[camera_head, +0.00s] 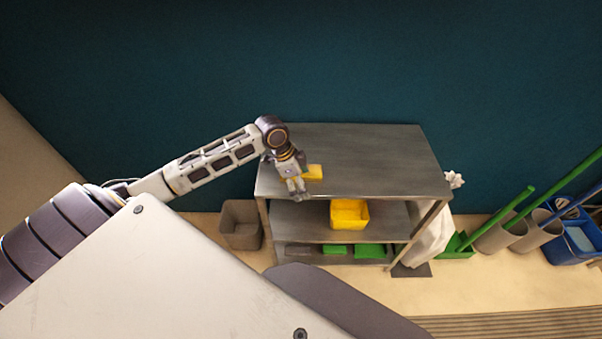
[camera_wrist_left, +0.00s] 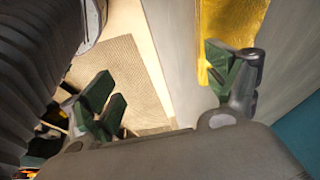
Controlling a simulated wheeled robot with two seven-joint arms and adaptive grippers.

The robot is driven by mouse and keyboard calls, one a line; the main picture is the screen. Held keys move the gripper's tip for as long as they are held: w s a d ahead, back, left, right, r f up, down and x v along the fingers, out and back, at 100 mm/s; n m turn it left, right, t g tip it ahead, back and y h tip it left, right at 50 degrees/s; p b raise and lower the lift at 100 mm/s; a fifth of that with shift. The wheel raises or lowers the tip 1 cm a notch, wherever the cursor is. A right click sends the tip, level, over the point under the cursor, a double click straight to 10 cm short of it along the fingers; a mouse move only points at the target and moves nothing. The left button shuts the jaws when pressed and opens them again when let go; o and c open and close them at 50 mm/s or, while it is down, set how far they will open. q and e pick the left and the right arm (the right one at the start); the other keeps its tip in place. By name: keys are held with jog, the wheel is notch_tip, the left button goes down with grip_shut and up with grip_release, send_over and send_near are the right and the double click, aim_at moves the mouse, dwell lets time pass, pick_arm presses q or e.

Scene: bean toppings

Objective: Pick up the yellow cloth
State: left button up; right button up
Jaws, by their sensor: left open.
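The yellow cloth (camera_head: 315,172) lies on the top of a grey metal shelf unit, near its left front part. My left gripper (camera_head: 297,188) is over the front left edge of that top, just to the left of and in front of the cloth. In the left wrist view the gripper (camera_wrist_left: 166,92) is open with nothing between its green-padded fingers. One finger there overlaps the lower end of the yellow cloth (camera_wrist_left: 232,28); I cannot tell whether they touch. My right gripper is not in view.
The shelf unit's top (camera_head: 370,150) is otherwise bare. A yellow bin (camera_head: 349,215) stands on the middle shelf, with green items (camera_head: 369,251) below. A grey bin (camera_head: 241,224) stands left on the floor. Green-handled tools and a blue bucket (camera_head: 578,240) stand right.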

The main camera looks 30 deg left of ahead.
pick_arm(q)
jog(key=w+a+r, duration=0.5)
jog(key=a+r, duration=0.4)
jog(key=shift+r+m+h, duration=0.3)
jog(key=shift+r, duration=0.1)
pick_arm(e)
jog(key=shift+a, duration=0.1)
pick_arm(q)
jog(key=shift+f, duration=0.1)
jog(key=x, duration=0.8)
jog(key=shift+w+f, duration=0.1)
jog(key=shift+f, duration=0.05)
jog(key=shift+d+f, duration=0.1)
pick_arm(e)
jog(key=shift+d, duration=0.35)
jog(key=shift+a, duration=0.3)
